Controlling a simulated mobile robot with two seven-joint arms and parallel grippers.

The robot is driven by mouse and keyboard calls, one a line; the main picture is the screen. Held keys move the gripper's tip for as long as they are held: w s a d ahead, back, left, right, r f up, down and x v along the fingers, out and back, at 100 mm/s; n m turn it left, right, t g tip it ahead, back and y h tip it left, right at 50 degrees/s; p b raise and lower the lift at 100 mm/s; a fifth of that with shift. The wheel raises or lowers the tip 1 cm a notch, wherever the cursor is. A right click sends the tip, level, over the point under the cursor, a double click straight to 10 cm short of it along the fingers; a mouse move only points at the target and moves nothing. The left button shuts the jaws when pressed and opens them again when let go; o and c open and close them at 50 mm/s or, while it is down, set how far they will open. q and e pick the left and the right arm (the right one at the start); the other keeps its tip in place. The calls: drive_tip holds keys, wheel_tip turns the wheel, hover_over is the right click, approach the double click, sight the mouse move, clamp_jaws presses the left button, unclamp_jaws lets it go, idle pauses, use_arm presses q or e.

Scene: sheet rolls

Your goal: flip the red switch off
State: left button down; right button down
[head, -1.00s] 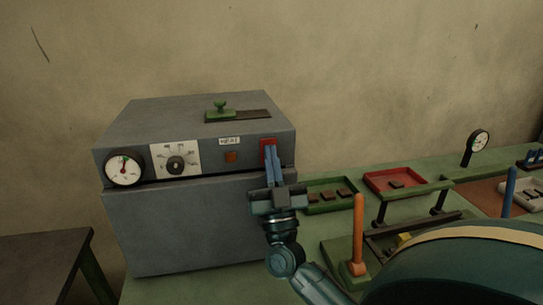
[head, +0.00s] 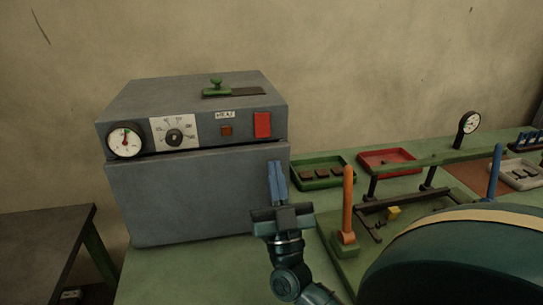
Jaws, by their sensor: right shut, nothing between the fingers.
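The red switch (head: 262,125) is a rectangular rocker at the right end of the front panel of a grey box-shaped machine (head: 190,195). It is in full view, with nothing in front of it. I cannot tell from its face which way it is tilted. My left gripper is not in view.
The panel also has a gauge (head: 125,140) and a dial (head: 174,135). A green-knobbed slider (head: 217,88) is on top. Right of my gripper stand an orange lever (head: 348,205), a green tray (head: 323,181) and a red tray (head: 387,168). A dark side table (head: 45,232) is at left.

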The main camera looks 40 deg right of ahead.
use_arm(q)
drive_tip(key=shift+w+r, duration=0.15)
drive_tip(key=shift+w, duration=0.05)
use_arm(e)
drive_tip(key=shift+s+a+f, duration=0.25)
drive_tip(key=shift+s+f, duration=0.1)
drive_tip(key=shift+s, duration=0.15)
drive_tip(key=shift+s+a+f, duration=0.25)
drive_tip(key=shift+s+f, duration=0.1)
drive_tip(key=shift+s, duration=0.1)
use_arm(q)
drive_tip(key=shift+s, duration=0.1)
